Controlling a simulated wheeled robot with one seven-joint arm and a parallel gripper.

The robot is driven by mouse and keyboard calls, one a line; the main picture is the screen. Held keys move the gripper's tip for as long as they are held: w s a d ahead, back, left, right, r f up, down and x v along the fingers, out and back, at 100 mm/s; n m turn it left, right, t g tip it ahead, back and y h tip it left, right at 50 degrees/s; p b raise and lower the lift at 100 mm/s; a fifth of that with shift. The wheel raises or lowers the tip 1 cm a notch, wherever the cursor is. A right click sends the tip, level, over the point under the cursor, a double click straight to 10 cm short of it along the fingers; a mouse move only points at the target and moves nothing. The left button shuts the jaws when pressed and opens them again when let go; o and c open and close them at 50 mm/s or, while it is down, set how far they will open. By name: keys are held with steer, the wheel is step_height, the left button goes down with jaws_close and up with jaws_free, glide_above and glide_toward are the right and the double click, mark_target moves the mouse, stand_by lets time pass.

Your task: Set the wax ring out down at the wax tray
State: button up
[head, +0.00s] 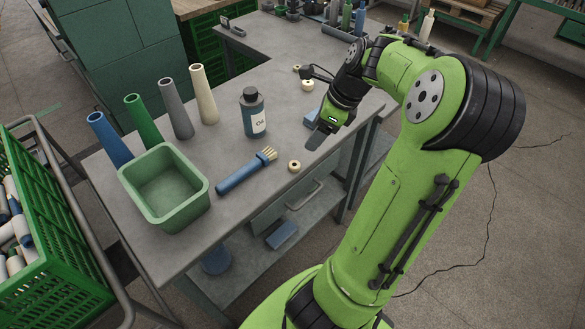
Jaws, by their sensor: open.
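A small cream wax ring (294,166) lies flat on the grey table, right of the brush and close to the front edge. My gripper (319,137) is open above the table, beyond and to the right of this ring and apart from it. Two more cream rings, one nearer (308,85) and one farther (297,68), lie farther back, beside my wrist. I cannot tell which ring is the one meant. A small blue piece (312,115) shows partly behind my gripper; I cannot tell whether it is the wax tray.
A green tub (206,187) stands empty at the front left. Blue (108,140), green (142,121), grey (175,108) and cream (204,95) cones stand behind it. An oil bottle (253,115) and a blue-handled brush (240,177) occupy the middle. A green crate (62,292) stands left.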

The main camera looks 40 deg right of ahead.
steer(key=b, duration=0.3)
glide_toward(294, 164)
step_height(294, 164, down, 2)
steer(key=b+x, duration=0.1)
steer(key=x, duration=0.2)
steer(key=b+x, duration=0.2)
steer(key=x, duration=0.1)
steer(key=shift+w+a+f, duration=0.1)
steer(key=shift+w+a, duration=0.1)
steer(key=shift+w, duration=0.15)
steer(key=shift+s, duration=0.1)
steer(key=shift+r, duration=0.25)
steer(key=c, duration=1.2)
